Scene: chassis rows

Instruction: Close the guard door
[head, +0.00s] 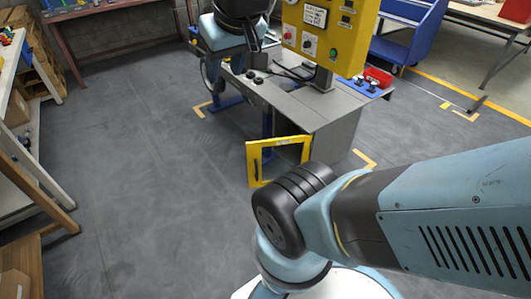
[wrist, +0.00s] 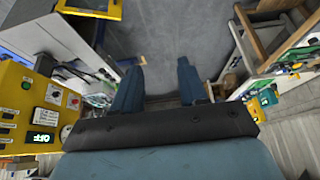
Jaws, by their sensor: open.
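The guard door (head: 303,153) is a yellow-framed panel with a clear pane and a dark upright handle (head: 256,168) at its left side. It stands swung out from the front of the grey machine bench (head: 335,125), low near the floor. My gripper (wrist: 158,92) is open and empty in the wrist view, its two blue-grey fingers apart over grey floor. In the head view my arm's end is at the top, above and left of the door and apart from it. A yellow-edged piece (wrist: 90,9) shows at the wrist view's top left; I cannot tell whether it is the door.
A yellow control box (head: 330,35) with buttons stands above the bench; it also shows in the wrist view (wrist: 25,110). A red item (head: 378,76) lies on the bench. Wooden shelves (head: 40,170) stand at left, a blue cart (head: 410,35) behind. The floor (head: 150,160) left of the bench is clear.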

